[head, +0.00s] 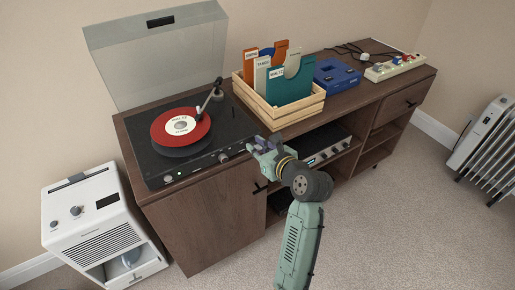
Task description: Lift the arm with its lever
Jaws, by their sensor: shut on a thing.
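The turntable (225,138) stands on the left end of the wooden cabinet with its clear lid (155,55) raised. A red record (163,124) with a white label lies over its black platter. The tonearm (208,100) reaches from the back right, its head at the record's right edge; I cannot tell whether it touches. My gripper (254,147) is at the turntable's right front edge, shut on a small part there, which I take for the lever. The jaws hide this part and its position.
A wooden crate (300,113) of record sleeves stands close behind my gripper. A blue device (337,76) and a power strip (397,67) are farther right. An amplifier (320,146) sits on the shelf below. A white appliance (100,225) and a radiator (488,140) stand on the carpet.

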